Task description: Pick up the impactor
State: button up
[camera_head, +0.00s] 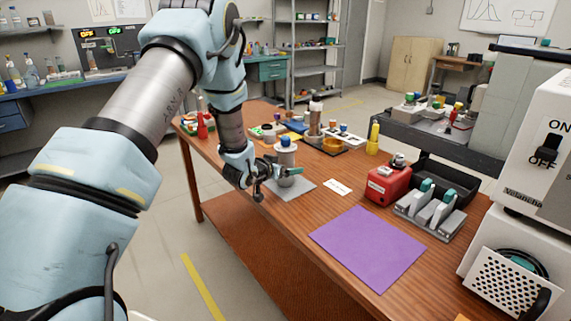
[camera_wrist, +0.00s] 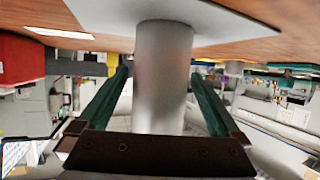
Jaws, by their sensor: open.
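The impactor (camera_head: 286,158) looks like an upright grey cylinder with a blue cap, standing on a light grey mat (camera_head: 303,190) near the table's left edge. My gripper (camera_head: 275,174) is at the impactor's lower body, on its near left side. In the wrist view, which appears upside down, the grey cylinder (camera_wrist: 163,75) stands between two green fingers, one on each side. The gripper is open. Narrow gaps seem to show beside the cylinder, though contact at the right fingertip is hard to tell. The mat (camera_wrist: 205,18) shows at the top. My gripper partly hides the impactor's base in the head view.
A white card (camera_head: 337,187), a red box (camera_head: 388,184) and a grey rack (camera_head: 430,217) stand to the right. A purple mat (camera_head: 368,247) lies empty in front. Bottles and trays crowd the table behind the impactor, including a yellow bottle (camera_head: 373,138).

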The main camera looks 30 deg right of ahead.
grip_shut()
dwell(0.8)
jog(key=shift+r, duration=0.1)
